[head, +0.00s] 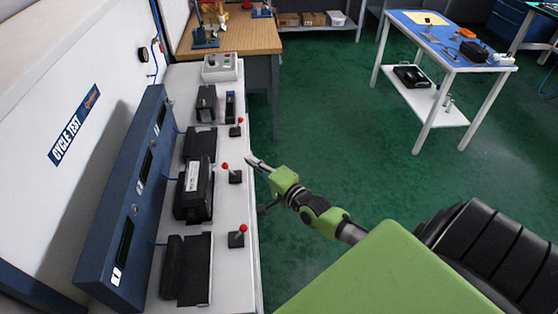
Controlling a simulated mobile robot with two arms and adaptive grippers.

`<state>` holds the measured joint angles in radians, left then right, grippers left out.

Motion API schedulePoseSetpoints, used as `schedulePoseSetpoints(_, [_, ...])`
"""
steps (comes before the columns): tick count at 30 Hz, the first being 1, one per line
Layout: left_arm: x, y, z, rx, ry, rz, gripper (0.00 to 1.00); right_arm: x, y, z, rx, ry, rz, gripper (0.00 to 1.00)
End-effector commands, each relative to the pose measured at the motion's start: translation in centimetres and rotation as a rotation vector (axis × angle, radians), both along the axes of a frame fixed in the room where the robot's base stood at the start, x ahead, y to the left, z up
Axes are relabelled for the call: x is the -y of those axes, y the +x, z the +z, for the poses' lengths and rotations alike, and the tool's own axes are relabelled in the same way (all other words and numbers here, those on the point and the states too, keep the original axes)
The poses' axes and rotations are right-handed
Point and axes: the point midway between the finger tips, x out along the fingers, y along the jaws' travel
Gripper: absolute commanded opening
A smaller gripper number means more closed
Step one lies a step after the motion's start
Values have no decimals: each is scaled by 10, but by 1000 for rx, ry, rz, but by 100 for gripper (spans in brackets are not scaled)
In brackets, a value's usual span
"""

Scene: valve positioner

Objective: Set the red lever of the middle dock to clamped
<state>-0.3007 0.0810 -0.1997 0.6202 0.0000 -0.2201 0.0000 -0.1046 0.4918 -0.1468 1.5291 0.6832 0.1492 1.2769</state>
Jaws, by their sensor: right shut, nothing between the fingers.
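The middle dock (180,204) is on the white bench and has a black device (194,188) with a white label in it. Its red lever (226,167) rises from a small black base (235,177), with the red knob leaning left toward the dock. My right gripper (249,161) is shut and empty. Its tips are just right of the lever, slightly above its base in the picture. I cannot tell whether they touch it. My left gripper is out of view.
The near lever (243,229) and far lever (239,121) lean away from their docks, to the right. A blue panel (128,200) with displays stands behind the docks. A control box (220,67) is at the bench's far end. Open green floor (330,130) lies right.

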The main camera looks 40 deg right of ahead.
Motion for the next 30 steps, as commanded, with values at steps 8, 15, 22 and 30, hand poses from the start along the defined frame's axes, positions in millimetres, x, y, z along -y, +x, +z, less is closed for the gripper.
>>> schedulePoseSetpoints(8, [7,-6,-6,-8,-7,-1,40,0,-37,6,-4,2,1,0])
schedulePoseSetpoints(15, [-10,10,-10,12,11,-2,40,0,-73,18,-5,1,0,0])
schedulePoseSetpoints(22, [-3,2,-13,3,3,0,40,0,-89,26,-3,1,1,0])
schedulePoseSetpoints(30, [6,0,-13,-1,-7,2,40,1,-91,27,-3,1,0,0])
